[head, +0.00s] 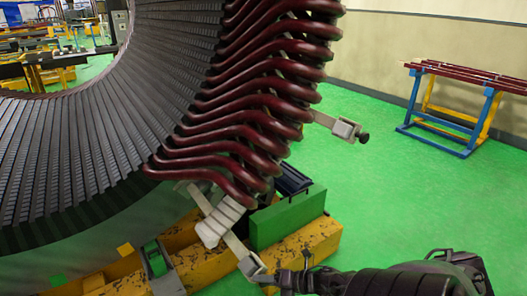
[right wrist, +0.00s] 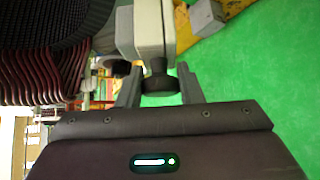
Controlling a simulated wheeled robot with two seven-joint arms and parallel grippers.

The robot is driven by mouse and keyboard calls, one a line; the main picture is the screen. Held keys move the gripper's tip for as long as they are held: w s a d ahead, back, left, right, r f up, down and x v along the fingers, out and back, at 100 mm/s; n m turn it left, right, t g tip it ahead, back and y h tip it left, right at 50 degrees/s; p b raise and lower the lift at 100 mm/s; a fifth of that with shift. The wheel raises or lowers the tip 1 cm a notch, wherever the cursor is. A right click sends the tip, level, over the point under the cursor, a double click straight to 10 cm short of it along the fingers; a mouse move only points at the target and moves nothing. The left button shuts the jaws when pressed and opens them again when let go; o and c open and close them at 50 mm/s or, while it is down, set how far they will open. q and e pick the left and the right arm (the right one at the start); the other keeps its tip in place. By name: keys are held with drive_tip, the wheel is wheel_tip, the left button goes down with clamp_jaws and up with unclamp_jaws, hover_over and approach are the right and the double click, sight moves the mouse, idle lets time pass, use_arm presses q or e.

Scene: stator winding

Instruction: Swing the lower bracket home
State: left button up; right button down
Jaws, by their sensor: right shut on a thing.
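The lower bracket (head: 238,248) is a pale grey bar with a ribbed block, slanting down to the right below the lowest dark red coils (head: 215,172) of the stator (head: 95,140). My right gripper (head: 272,278) is at its lower outer end. In the right wrist view, the bracket (right wrist: 152,28) comes down from the top and ends in a black knob (right wrist: 160,84). The knob sits between the fingers of my right gripper (right wrist: 160,86), which is shut on it. The upper bracket (head: 338,126) sticks out to the right with its black knob free. My left gripper is not in view.
A green block (head: 288,218) and yellow base beams (head: 310,247) stand close beside the lower bracket. A blue and yellow rack (head: 440,125) with red bars stands by the right wall. The green floor (head: 390,200) between is clear.

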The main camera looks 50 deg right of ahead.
drive_tip(key=shift+w+d+r, duration=0.15)
drive_tip(key=shift+d+r, duration=0.1)
drive_tip(key=shift+d, duration=0.3)
drive_tip(key=c, duration=1.2)
unclamp_jaws()
drive_tip(key=shift+c, duration=0.2)
drive_tip(key=shift+o, duration=1.2)
drive_tip(key=shift+s, duration=0.3)
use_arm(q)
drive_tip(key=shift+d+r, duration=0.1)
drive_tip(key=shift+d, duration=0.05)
use_arm(e)
drive_tip(key=shift+a, duration=0.1)
drive_tip(key=shift+s, duration=0.1)
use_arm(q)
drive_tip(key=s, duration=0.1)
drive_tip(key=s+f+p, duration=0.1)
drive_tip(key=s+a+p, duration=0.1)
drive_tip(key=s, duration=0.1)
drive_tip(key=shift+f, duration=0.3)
use_arm(e)
drive_tip(key=v, duration=0.7)
drive_tip(key=shift+s, duration=0.25)
